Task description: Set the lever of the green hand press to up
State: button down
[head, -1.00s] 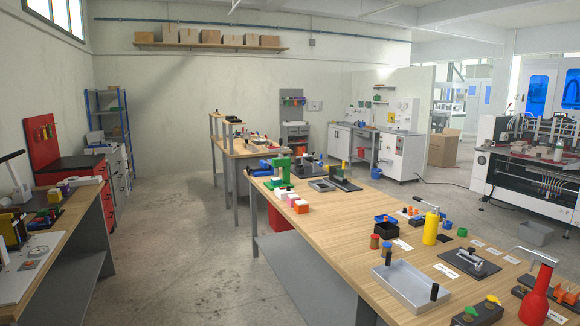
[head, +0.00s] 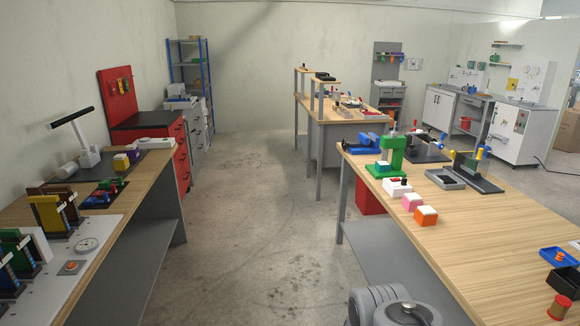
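The lever's position is too small to tell for sure. My gripper is not in view. Only a grey rounded part of my arm (head: 385,306) shows at the bottom edge, well short of the press.
The aisle floor (head: 265,220) is clear between this bench and the left bench (head: 150,195).

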aim_at(396, 114)
jog(key=i, duration=3.4)
jog(key=u, duration=0.35)
